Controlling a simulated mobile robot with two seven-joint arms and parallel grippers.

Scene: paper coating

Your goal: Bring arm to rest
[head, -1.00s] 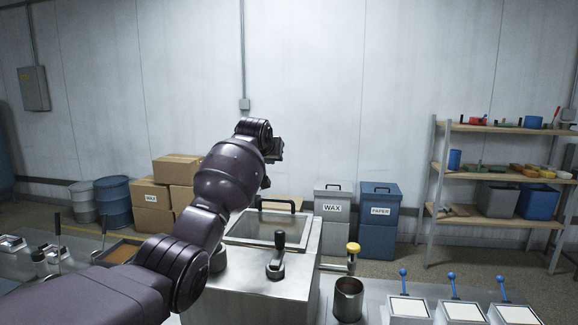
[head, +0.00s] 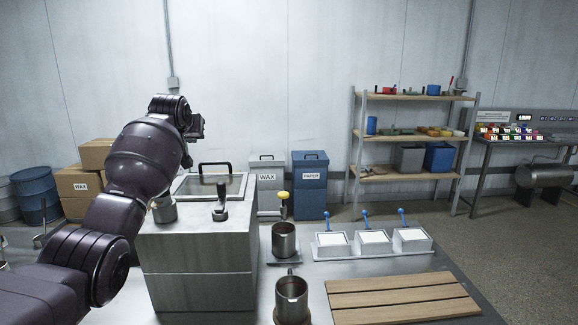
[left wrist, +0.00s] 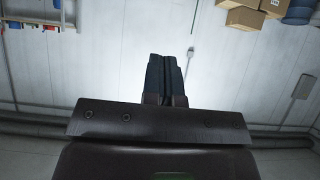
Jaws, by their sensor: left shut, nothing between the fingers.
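My left arm comes in from the left in the head view and is raised in front of the wall. Its gripper (head: 196,126) is at the far end, above and behind the steel machine. In the left wrist view the two dark fingers (left wrist: 165,78) lie together, shut and empty, with the pale wall behind them. The gripper touches nothing that I can see. My right gripper is not in view.
A steel machine (head: 200,265) with a glass lid stands below my arm. Metal cups (head: 284,240), a tray of white-topped blocks (head: 373,243) and a wooden slatted board (head: 400,298) are on the table.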

